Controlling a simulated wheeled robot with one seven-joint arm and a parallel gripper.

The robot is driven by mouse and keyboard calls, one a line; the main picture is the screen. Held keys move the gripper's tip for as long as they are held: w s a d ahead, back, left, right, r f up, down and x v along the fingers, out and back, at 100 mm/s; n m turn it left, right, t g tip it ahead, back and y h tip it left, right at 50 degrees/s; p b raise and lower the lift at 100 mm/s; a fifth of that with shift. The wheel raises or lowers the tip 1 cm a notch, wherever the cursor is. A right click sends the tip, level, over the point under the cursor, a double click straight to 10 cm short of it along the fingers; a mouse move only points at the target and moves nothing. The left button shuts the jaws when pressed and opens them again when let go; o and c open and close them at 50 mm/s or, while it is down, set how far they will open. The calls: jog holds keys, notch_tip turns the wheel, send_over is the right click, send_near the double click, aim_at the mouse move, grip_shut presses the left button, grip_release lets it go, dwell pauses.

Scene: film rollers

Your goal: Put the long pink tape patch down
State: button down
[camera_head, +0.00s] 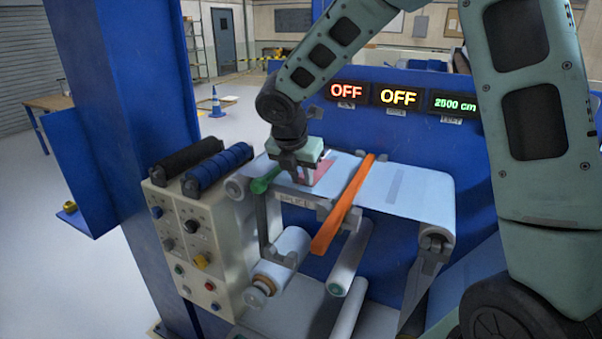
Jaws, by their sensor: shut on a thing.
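The pink tape patch (322,170) shows as a pink-red strip beside and partly behind my gripper, over the pale film on the splice table (293,200). My gripper (303,178) points down over the left part of this table and is shut on the patch. The gripper hides part of the patch, and I cannot tell whether the patch touches the film. The white film (410,190) runs on to the right across the machine, with a faint grey strip across it.
An orange bar (342,205) lies across the film just right of my gripper. A green-ended lever (266,182) is close on the left. A control box (196,240) with knobs and black and blue rollers (217,168) stands further left. Lit displays (398,97) are behind.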

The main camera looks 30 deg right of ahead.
jog(key=shift+f, duration=0.25)
jog(key=shift+f, duration=0.15)
jog(key=c, duration=1.2)
grip_release()
jog(key=shift+c, duration=0.2)
